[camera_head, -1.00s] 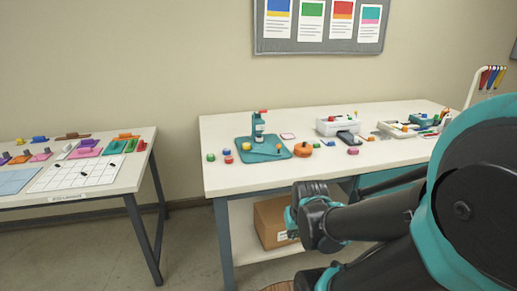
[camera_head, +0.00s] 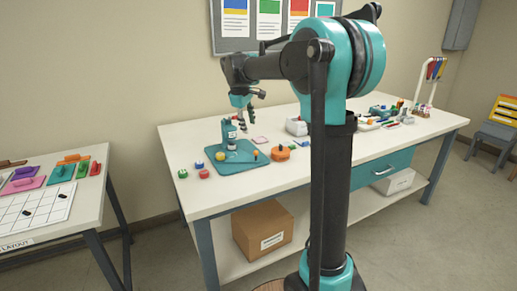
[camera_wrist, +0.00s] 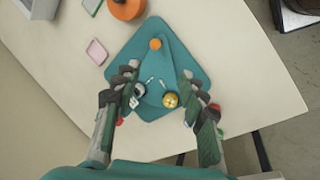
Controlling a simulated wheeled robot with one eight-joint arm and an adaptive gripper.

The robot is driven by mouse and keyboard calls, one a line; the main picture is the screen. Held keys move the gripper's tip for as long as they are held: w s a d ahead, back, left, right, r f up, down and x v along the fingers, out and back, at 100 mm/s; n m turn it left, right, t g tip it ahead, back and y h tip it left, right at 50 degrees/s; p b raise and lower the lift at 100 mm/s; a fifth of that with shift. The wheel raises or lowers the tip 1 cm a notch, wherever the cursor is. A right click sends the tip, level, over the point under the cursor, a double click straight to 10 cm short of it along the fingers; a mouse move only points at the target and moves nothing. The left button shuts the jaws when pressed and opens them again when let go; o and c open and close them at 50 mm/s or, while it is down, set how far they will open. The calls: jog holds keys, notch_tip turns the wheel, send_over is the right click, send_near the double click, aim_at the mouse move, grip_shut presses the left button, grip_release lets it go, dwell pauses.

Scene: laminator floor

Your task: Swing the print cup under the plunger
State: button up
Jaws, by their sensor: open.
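The teal press stands on the table; its flat base (camera_head: 236,165) carries an upright body (camera_head: 229,132). In the wrist view the base (camera_wrist: 197,68) is a teal diamond with an orange ball knob (camera_wrist: 155,43) near its far corner. A yellow dotted ball (camera_wrist: 170,100) and a round white-and-dark part (camera_wrist: 137,91) lie nearer. I cannot tell for sure which part is the print cup. My gripper (camera_head: 241,124) is over the press, pointing down. In the wrist view my gripper (camera_wrist: 159,75) is open and empty, its fingers on either side of the press parts.
An orange round pot (camera_head: 280,153) stands right of the press, with a pink tile (camera_head: 260,140) behind. Small green (camera_head: 183,173) and red (camera_head: 204,174) pieces lie to the left. A white box (camera_head: 297,126) and several tools stand further right.

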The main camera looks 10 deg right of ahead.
jog(key=x, duration=1.1)
jog(key=w+x, duration=0.1)
jog(key=x, duration=0.5)
jog(key=shift+r, duration=0.15)
jog(key=shift+c, duration=0.4)
grip_shut()
